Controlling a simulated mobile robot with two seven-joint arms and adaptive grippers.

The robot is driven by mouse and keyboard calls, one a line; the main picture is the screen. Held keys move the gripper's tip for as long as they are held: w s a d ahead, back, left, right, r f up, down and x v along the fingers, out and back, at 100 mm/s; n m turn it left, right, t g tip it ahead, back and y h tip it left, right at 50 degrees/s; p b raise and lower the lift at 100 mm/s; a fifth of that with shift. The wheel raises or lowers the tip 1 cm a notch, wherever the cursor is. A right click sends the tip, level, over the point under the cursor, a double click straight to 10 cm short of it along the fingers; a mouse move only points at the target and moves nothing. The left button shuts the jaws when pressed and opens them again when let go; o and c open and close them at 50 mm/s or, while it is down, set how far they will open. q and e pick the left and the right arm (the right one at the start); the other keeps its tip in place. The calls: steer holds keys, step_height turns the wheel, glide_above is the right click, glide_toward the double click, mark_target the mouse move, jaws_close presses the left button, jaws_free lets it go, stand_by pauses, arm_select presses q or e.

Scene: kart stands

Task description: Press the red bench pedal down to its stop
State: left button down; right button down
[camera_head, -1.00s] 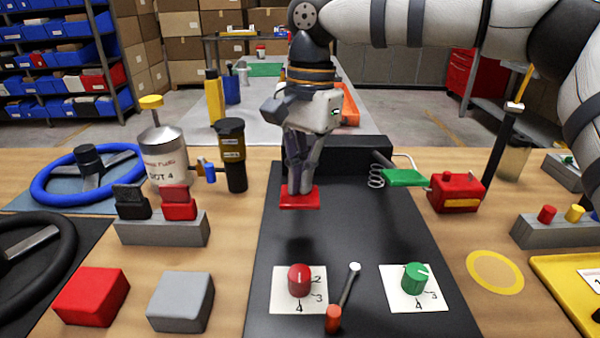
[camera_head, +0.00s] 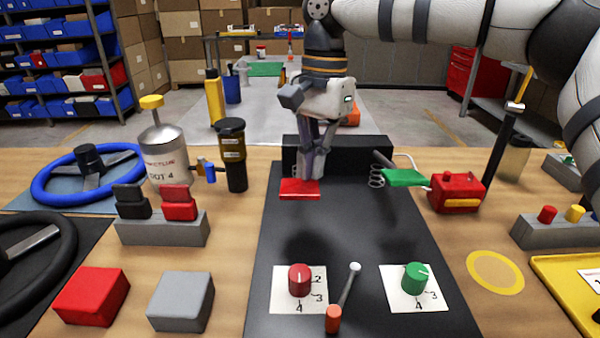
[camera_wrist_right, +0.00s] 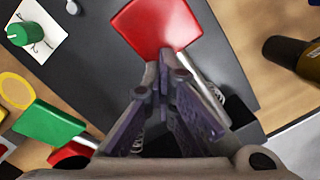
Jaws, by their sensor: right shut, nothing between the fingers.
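The red bench pedal (camera_head: 299,189) is a flat red pad at the back of the black bench plate (camera_head: 350,225). It also shows in the right wrist view (camera_wrist_right: 157,24), with a silver lever arm behind it. My right gripper (camera_head: 313,172) is shut and empty, pointing down at the rear right edge of the pad. In the wrist view its fingertips (camera_wrist_right: 166,62) overlap the pad's near edge; I cannot tell whether they touch it. The fingers hide part of the pedal's arm. My left gripper is not in view.
A green pedal (camera_head: 404,177) with a spring stands to the right on the same plate. A black block (camera_head: 365,152) stands behind. Red (camera_head: 300,280) and green (camera_head: 416,278) knobs and an orange-tipped lever (camera_head: 333,318) are in front. The plate's middle is clear.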

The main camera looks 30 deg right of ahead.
step_height(320, 180, up, 12)
steer(key=d, duration=0.1)
steer(key=shift+w, duration=0.25)
steer(key=shift+f, duration=0.1)
